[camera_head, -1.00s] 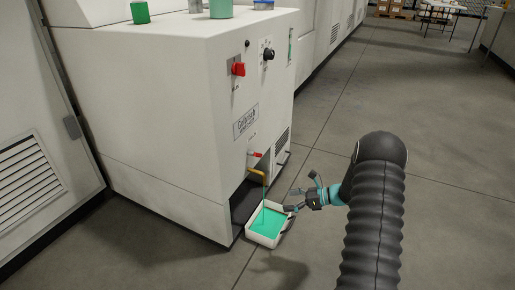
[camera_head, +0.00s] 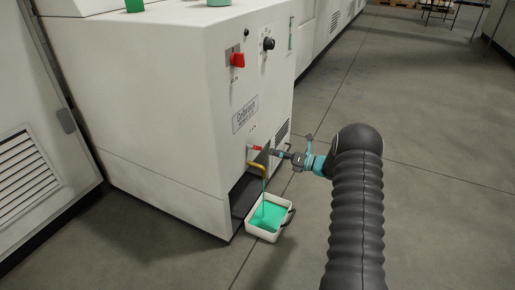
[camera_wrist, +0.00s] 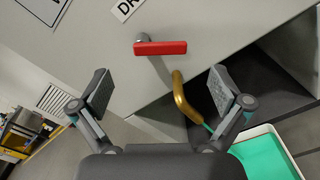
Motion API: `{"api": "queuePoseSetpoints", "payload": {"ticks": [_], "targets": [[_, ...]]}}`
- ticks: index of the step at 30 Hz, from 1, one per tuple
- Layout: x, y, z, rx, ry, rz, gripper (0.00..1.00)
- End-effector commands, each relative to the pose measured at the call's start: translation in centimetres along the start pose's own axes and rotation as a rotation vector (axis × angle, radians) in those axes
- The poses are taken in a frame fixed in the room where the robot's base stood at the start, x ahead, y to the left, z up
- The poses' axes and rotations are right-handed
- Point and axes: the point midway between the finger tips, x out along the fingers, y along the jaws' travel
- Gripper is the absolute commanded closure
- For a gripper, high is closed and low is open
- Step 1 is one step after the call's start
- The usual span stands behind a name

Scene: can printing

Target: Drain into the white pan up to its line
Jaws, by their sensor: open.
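The white pan (camera_head: 252,229) sits on the floor at the foot of the machine, with green liquid (camera_head: 268,214) in it. A thin green stream falls into it from the brass spout (camera_head: 258,167). The red drain handle (camera_wrist: 160,48) lies crosswise above the spout (camera_wrist: 182,98). It shows in the head view (camera_head: 255,148) too. My gripper (camera_wrist: 160,92) is open and empty, in front of the handle and spout, apart from the handle.
The white machine (camera_head: 150,110) has a red switch (camera_head: 237,60) and a black knob (camera_head: 268,43) higher on its front. A dark recess (camera_head: 243,196) opens below the spout. The floor (camera_head: 430,200) to the right is clear.

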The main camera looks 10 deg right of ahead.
Motion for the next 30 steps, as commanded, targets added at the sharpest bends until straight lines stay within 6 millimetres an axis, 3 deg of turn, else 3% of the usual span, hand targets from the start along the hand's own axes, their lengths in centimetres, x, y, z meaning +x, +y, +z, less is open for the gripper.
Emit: {"api": "queuePoseSetpoints", "payload": {"ticks": [6,12,26,30], "targets": [[4.2,0.0,-0.1,-0.001,0.002,0.003,0.0],[6.9,0.1,-0.1,-0.001,0.001,0.002,0.0],[8.1,0.0,-0.1,-0.001,0.001,0.001,0.0],[8.1,0.0,-0.1,-0.001,0.001,0.001,0.3]]}}
